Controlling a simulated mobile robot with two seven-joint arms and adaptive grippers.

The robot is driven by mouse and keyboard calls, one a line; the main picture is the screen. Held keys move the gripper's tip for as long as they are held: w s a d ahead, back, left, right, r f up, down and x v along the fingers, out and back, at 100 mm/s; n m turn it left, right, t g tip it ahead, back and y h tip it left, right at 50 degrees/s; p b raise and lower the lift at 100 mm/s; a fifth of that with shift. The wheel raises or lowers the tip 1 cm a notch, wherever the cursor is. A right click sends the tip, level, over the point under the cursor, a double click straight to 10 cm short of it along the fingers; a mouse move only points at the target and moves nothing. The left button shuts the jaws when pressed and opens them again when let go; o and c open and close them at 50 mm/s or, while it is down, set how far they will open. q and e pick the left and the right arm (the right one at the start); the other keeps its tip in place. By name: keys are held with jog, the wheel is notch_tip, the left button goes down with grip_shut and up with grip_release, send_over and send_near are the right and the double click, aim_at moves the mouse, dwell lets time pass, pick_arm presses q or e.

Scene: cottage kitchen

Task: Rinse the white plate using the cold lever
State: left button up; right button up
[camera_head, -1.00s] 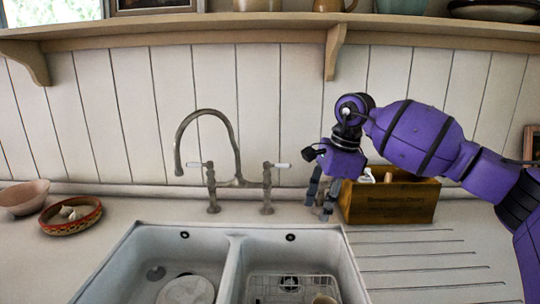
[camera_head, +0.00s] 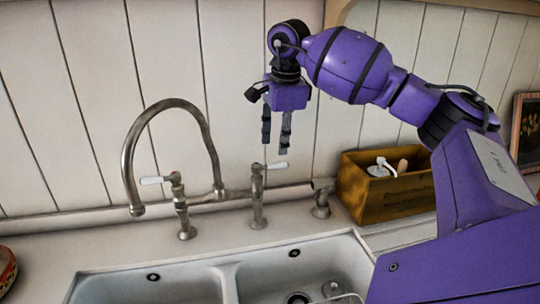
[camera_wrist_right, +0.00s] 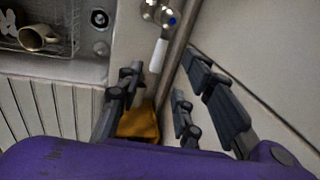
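A bridge faucet (camera_head: 212,160) with a tall curved spout stands behind the double sink. It has a left lever (camera_head: 152,180) and a right lever (camera_head: 277,166), both with white handles. In the right wrist view the right lever's white handle (camera_wrist_right: 158,56) lies ahead of the fingers, with a blue dot (camera_wrist_right: 172,21) on its hub. My right gripper (camera_head: 276,148) is open and empty, its fingers pointing down just above and behind the right lever in the head view. I cannot tell whether they touch. The white plate is not visible now. My left gripper is not in view.
A wooden box (camera_head: 385,205) with a pump dispenser stands right of the faucet, beside a small metal fixture (camera_head: 321,200). A rack and cup (camera_wrist_right: 38,38) sit in the right basin. The tiled-board wall (camera_head: 90,100) is close behind the faucet.

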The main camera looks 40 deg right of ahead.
aim_at(278, 163)
jog(key=f, duration=0.4)
jog(key=w+f, duration=0.1)
jog(key=f, duration=0.1)
jog(key=shift+d+f+p, duration=0.25)
jog(key=shift+p, duration=0.05)
grip_shut()
